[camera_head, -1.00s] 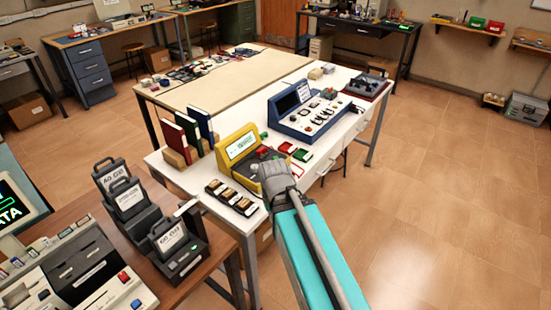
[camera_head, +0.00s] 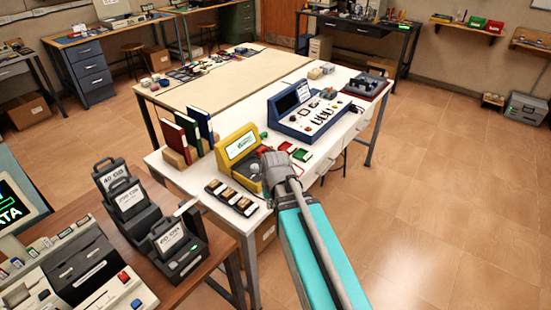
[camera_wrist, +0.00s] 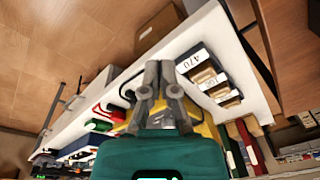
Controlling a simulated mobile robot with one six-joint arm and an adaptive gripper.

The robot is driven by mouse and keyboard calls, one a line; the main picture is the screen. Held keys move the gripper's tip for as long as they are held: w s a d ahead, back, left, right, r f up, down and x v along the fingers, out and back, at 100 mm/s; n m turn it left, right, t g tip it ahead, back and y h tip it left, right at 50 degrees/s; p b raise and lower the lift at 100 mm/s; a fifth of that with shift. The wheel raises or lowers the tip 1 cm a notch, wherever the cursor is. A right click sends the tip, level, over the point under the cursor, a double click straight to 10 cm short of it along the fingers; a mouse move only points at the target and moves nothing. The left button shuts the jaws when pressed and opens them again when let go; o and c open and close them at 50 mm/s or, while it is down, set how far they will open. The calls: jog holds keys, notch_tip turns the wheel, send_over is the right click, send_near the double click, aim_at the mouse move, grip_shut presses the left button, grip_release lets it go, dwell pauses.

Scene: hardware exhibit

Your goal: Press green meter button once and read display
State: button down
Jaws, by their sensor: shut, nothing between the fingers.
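The yellow meter (camera_head: 224,138) stands on the white table with its pale screen (camera_head: 242,146) facing up toward me. Dark green marks show on the screen, too small to read. My gripper (camera_head: 266,157) is over the right part of the meter and hides some of its control panel. I cannot make out a green button on the panel, nor whether the fingers touch it. In the wrist view my gripper (camera_wrist: 159,68) has its fingers together and empty, with part of the yellow meter (camera_wrist: 206,124) behind them.
Labelled dark blocks (camera_head: 231,197) lie in front of the meter, near the table edge. Upright books (camera_head: 187,137) stand left of it. Red and green cases (camera_head: 301,155) and a blue console (camera_head: 308,112) are to its right.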

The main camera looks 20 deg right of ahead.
jog(key=w+d+r+m+t, duration=0.2)
jog(key=w+d, duration=0.1)
jog(key=w, duration=0.6)
jog(key=w+d+r+m+t+y, duration=0.1)
jog(key=w+d+r+m+t, duration=0.1)
jog(key=w, duration=0.7)
jog(key=w+d+r+m+t, duration=0.1)
jog(key=w+d+r+t, duration=0.1)
jog(key=w+d, duration=0.3)
jog(key=w+t+p, duration=0.1)
jog(key=w, duration=0.3)
jog(key=shift+w+r+m+t, duration=0.25)
jog(key=shift+w+m+t, duration=0.15)
jog(key=shift+f, duration=0.25)
notch_tip(320, 180, down, 8)
jog(key=b, duration=0.9)
jog(key=shift+f, duration=0.2)
jog(key=shift+f+b, duration=0.85)
jog(key=shift+f, duration=0.05)
dwell(0.7)
jog(key=shift+r, duration=0.2)
jog(key=shift+r+p, duration=0.75)
jog(key=shift+p, duration=0.2)
